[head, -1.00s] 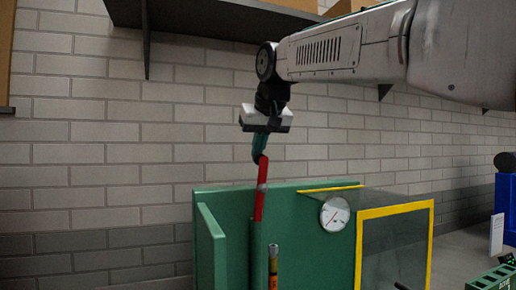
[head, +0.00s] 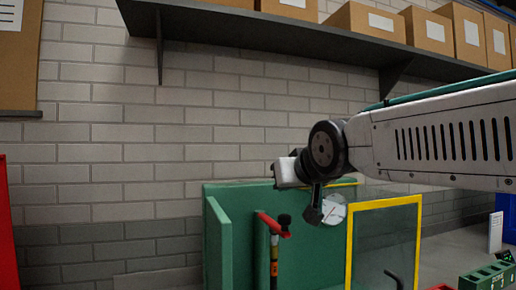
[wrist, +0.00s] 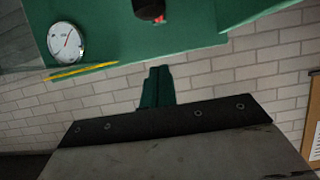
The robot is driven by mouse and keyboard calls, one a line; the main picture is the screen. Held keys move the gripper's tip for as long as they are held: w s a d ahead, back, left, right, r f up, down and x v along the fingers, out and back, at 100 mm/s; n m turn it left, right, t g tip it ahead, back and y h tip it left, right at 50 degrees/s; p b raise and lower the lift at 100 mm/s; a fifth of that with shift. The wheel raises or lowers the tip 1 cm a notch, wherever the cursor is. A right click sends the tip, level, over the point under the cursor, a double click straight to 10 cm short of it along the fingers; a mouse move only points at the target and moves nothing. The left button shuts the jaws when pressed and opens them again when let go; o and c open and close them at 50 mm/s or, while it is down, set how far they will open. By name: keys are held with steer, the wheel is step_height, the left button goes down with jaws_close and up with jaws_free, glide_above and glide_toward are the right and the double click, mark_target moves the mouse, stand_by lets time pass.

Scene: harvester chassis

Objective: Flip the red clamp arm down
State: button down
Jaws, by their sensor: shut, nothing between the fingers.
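The red clamp arm (head: 270,223) is on the green fixture (head: 225,235) in the head view. It looks short and slants slightly down to the right, with a black tip at its right end. In the wrist view only its black tip (wrist: 147,8) and a bit of red show at the top edge. My gripper is above and to the right of the clamp arm, apart from it. Its green fingers (wrist: 157,72) show together and empty in the wrist view.
A round gauge (head: 333,209) and a yellow-framed clear guard (head: 350,250) stand right of the clamp arm, close to my wrist. A brick wall (head: 110,150) is behind. A shelf with boxes (head: 375,20) hangs above. The space left of the fixture is clear.

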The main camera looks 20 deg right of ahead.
mark_target(289, 223)
steer(key=shift+s+a+f, duration=0.1)
steer(key=shift+s+f, duration=0.4)
steer(key=shift+f, duration=0.75)
steer(key=shift+s+a+f, duration=0.1)
steer(key=shift+s+f, duration=0.35)
steer(key=shift+f, duration=0.75)
steer(key=shift+s+a+f, duration=0.1)
steer(key=shift+s+f, duration=0.4)
steer(key=shift+f, duration=0.75)
step_height(289, 223, up, 7)
steer(key=s+f, duration=0.4)
steer(key=s, duration=0.5)
steer(key=shift+a+t, duration=0.3)
steer(key=shift+a, duration=0.15)
steer(key=shift+s, duration=0.1)
